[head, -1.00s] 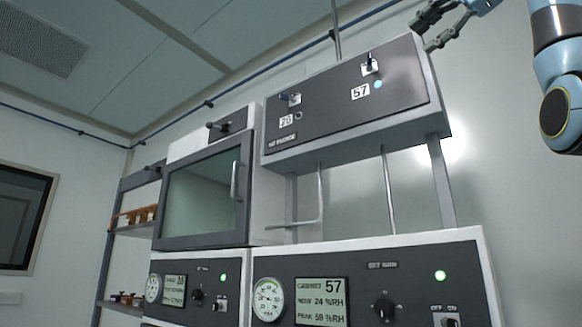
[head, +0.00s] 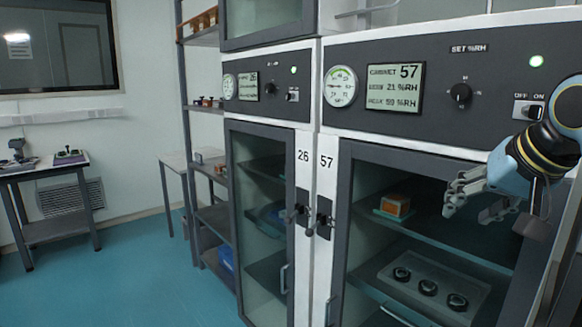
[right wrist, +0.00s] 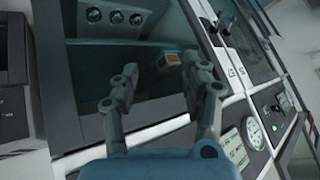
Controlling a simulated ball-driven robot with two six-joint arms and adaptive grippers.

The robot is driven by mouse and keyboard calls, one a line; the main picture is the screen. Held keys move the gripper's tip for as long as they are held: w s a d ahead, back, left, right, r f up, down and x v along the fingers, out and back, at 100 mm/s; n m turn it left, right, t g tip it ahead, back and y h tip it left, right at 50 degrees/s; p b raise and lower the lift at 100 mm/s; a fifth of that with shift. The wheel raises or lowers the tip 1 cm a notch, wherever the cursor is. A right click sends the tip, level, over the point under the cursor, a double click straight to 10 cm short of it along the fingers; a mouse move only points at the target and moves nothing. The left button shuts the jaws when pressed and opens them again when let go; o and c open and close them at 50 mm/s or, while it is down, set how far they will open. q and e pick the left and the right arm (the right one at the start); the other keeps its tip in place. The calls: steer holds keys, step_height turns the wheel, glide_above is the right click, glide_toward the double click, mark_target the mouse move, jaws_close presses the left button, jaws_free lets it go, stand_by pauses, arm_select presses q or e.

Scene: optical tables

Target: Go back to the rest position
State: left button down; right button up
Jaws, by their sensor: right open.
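My right gripper (head: 478,205) is open and empty at the right of the head view, in front of the glass door of cabinet 57 (head: 326,190). In the right wrist view its two fingers (right wrist: 155,80) are spread apart with nothing between them. The cabinet's glass, an orange-and-white box and the round dark items lie beyond the fingers there. My left gripper is not in view.
Cabinet 26 (head: 304,180) stands left of cabinet 57, both doors shut. Behind the glass are an orange box (head: 396,205) and a tray (head: 428,289) with three round items. A shelf rack (head: 212,215) and side table (head: 45,172) stand left. Blue floor (head: 130,270) is open.

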steer(key=s+f+n+g+h, duration=0.1)
steer(key=s+f+n, duration=0.1)
steer(key=s+f, duration=0.6)
steer(key=s+a+f+n+g, duration=0.15)
steer(key=s+f, duration=0.25)
steer(key=s, duration=0.8)
steer(key=s+f+n+g+h, duration=0.1)
steer(key=s+f+n+g, duration=0.1)
steer(key=s+f, duration=0.55)
steer(key=s+d+f+b, duration=0.15)
steer(key=f+b, duration=0.25)
steer(key=f, duration=0.9)
steer(key=s+d+f+g+b, duration=0.1)
steer(key=s+f+b, duration=0.15)
steer(key=f, duration=1.05)
steer(key=s+d+f+b, duration=0.15)
steer(key=f+b, duration=0.35)
steer(key=f, duration=0.8)
steer(key=s+f+g+b, duration=0.1)
steer(key=s+f+b, duration=0.5)
steer(key=s+f, duration=1.2)
step_height(320, 180, down, 3)
steer(key=shift+r+m+b, duration=0.1)
steer(key=shift+m+b, duration=0.25)
steer(key=shift+b, duration=0.05)
